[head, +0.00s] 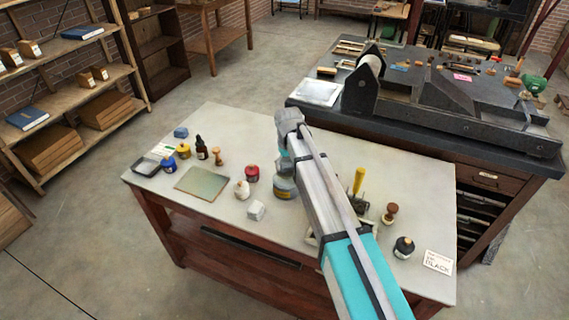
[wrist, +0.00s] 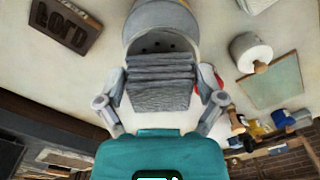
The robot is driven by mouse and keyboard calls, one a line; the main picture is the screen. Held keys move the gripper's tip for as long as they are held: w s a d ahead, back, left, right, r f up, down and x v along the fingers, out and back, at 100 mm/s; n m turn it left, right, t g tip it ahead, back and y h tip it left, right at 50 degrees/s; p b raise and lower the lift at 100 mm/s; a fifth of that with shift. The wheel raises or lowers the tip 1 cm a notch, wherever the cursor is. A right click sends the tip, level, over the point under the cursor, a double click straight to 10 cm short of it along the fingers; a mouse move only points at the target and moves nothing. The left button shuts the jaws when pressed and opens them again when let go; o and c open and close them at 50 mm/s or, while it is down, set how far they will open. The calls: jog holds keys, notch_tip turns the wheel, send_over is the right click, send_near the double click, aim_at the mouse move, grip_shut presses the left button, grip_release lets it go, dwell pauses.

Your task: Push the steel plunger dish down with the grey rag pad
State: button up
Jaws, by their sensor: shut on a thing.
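My gripper (wrist: 162,98) is shut on the grey rag pad (wrist: 160,82), a folded, layered block between its two fingers. The steel plunger dish (wrist: 150,44) is round and grey with dark holes, and shows just past the pad's edge in the wrist view. The pad covers part of the dish; whether they touch I cannot tell. In the head view the round can with the plunger (head: 284,188) stands on the pale table beside my arm, which hides the gripper and the pad.
A white knobbed jar (wrist: 250,52) and a greenish plate (wrist: 273,82) lie to the right in the wrist view. A dark lettered block (wrist: 66,25) lies at upper left. Several ink bottles stand on the table (head: 160,215). A large press (head: 430,105) stands behind.

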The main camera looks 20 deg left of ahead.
jog(key=shift+f+b, duration=1.15)
dwell(3.4)
jog(key=shift+r, duration=0.1)
jog(key=shift+r+p, duration=3.4)
jog(key=shift+p, duration=0.15)
